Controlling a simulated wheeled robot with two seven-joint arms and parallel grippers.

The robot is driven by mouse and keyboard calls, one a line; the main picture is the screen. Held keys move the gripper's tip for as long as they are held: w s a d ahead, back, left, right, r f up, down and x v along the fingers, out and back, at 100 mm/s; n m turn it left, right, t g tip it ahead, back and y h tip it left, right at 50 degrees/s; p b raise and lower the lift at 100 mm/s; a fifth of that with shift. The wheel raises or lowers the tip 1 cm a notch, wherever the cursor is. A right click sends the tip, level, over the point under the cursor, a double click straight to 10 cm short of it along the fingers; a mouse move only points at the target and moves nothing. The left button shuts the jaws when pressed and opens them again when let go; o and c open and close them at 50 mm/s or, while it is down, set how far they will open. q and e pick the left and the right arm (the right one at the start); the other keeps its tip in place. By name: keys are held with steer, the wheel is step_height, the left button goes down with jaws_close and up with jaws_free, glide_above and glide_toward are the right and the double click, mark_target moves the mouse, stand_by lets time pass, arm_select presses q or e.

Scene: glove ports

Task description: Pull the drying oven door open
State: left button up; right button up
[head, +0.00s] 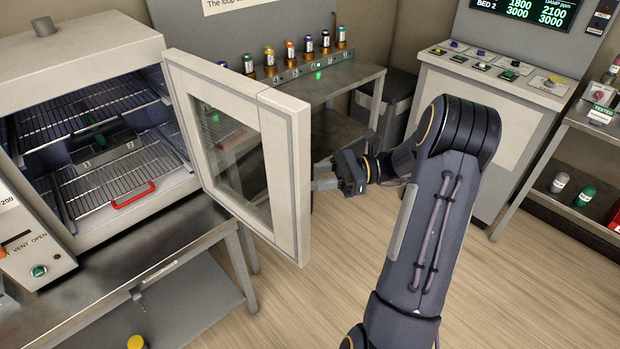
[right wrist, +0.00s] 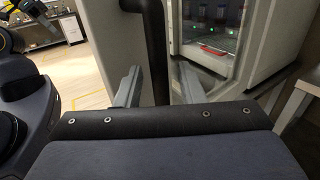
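The drying oven (head: 85,45) stands at the left in the head view. Its door (head: 282,180), a pale frame around a glass pane, is swung wide out from the oven front. Wire racks (head: 115,180) show inside. My right gripper (head: 322,175) is at the outer side of the door, past its free edge. In the right wrist view, a dark upright bar handle (right wrist: 155,50) stands between the two fingers of my right gripper (right wrist: 157,82), which look apart with narrow gaps beside it. Contact cannot be told. The handle is hidden in the head view. My left gripper is not in view.
A metal bench (head: 180,280) carries the oven. Behind the door, a steel table (head: 350,75) holds a rack of small bottles (head: 270,60). A control console (head: 490,100) and a shelf cart (head: 570,190) stand at the right. The wooden floor around my right arm is clear.

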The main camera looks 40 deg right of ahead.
steer(key=b+v, duration=0.1)
steer(key=v, duration=0.5)
steer(key=shift+s+d, duration=0.2)
steer(key=shift+d, duration=0.1)
steer(key=shift+d, duration=0.1)
